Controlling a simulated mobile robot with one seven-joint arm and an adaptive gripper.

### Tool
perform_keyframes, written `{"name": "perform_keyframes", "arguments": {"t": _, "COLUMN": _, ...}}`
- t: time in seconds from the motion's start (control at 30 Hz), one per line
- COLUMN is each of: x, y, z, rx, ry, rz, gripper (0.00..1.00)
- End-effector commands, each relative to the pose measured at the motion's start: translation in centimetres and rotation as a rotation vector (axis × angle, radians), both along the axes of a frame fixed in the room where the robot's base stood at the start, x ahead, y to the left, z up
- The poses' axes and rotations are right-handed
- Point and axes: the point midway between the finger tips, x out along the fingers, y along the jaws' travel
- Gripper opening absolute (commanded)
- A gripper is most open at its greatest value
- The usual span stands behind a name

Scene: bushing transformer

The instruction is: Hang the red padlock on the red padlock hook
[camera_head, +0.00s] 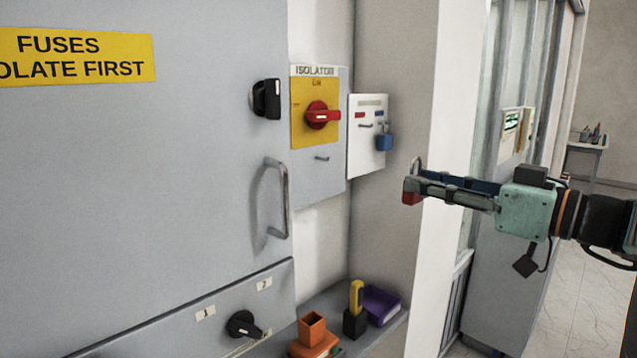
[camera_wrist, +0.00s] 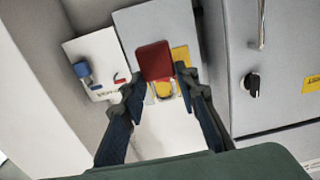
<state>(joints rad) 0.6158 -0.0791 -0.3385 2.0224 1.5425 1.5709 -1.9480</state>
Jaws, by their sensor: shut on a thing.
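The red padlock (camera_head: 411,197) is between my fingertips, its grey shackle pointing up in the head view. My gripper (camera_head: 412,184) is shut on it, in the air right of the white padlock board (camera_head: 367,160) and apart from it. In the wrist view my gripper (camera_wrist: 161,88) holds the padlock's red body (camera_wrist: 154,60); its shackle is not clear there. The board has a red label (camera_head: 359,115) with a small metal hook (camera_head: 365,126) below it, with nothing on it. The blue padlock (camera_head: 384,141) hangs at the board's right side, under a blue label.
Left of the board is the isolator panel with a red rotary handle (camera_head: 322,116). A grey cabinet with a metal handle (camera_head: 283,200) fills the left. The shelf below holds an orange holder (camera_head: 313,330), a yellow-and-black item (camera_head: 355,312) and a purple tray (camera_head: 383,304). A wall edge stands behind my gripper.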

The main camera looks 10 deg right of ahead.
Motion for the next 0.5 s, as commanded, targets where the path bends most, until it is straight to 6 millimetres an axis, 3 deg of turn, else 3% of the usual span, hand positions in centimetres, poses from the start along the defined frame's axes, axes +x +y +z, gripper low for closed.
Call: {"name": "perform_keyframes", "arguments": {"t": 0.5, "x": -2.1, "y": -1.6, "z": -0.1, "rx": -0.001, "ry": -0.002, "rz": -0.001, "gripper": 0.02}}
